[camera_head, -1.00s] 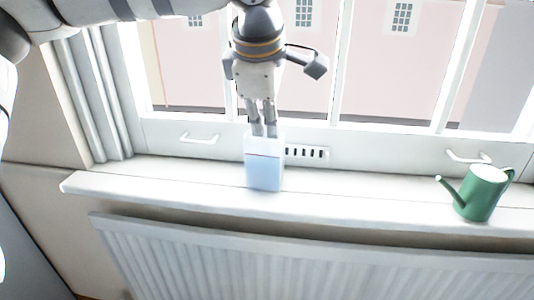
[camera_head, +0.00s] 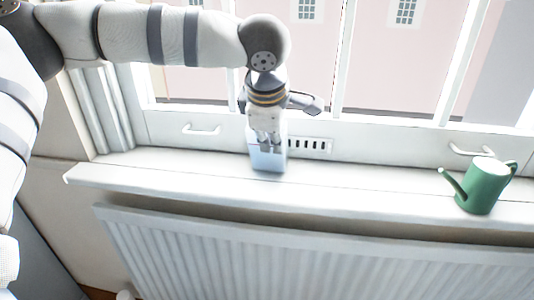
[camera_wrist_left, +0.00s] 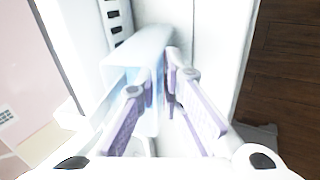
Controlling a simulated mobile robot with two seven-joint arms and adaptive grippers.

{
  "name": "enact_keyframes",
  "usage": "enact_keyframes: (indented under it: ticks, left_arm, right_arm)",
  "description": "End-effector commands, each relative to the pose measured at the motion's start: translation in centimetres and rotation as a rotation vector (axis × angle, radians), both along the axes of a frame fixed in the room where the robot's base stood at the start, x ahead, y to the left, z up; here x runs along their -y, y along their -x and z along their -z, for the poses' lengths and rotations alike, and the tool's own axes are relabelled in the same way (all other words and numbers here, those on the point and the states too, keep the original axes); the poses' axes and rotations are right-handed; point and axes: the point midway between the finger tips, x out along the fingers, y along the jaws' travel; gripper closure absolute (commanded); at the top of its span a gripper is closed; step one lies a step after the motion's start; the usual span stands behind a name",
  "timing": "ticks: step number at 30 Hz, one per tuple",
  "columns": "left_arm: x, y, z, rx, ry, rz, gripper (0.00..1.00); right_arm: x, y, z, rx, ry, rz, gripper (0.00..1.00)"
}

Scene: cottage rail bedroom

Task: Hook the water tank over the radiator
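The water tank (camera_head: 268,160) is a pale blue, narrow upright box on the white window sill, in front of the window frame. In the left wrist view the tank (camera_wrist_left: 135,60) fills the upper middle. My left gripper (camera_head: 270,148) points down at the tank, with its fingers overlapping its upper part. In the wrist view its two fingers (camera_wrist_left: 162,78) stand apart, one over the tank and one along its right side, with a narrow gap showing. Firm contact cannot be made out. The white ribbed radiator (camera_head: 290,262) is below the sill. My right gripper is not in view.
A green watering can (camera_head: 484,187) stands at the right of the sill (camera_head: 370,200). A slotted vent (camera_head: 308,145) and window handles (camera_head: 201,131) are behind. The sill is clear between tank and can. A dark wooden floor (camera_wrist_left: 290,60) shows in the wrist view.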

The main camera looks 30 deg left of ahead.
Motion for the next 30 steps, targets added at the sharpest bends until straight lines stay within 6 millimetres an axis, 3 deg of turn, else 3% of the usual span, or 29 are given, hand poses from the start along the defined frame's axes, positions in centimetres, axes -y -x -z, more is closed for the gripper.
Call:
enact_keyframes:
  ticks: [9, 22, 30]
  left_arm:
    - [0.0, 0.0, -0.2, 0.003, 0.0, 0.001, 1.0]
    - [0.0, 0.0, -2.9, 0.004, 0.001, -0.001, 1.0]
    - [0.0, 0.0, -3.1, 0.002, 0.0, 0.001, 1.0]
  right_arm:
    - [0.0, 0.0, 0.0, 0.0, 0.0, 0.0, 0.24]
    - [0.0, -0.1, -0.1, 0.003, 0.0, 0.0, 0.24]
    - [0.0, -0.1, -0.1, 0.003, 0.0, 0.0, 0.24]
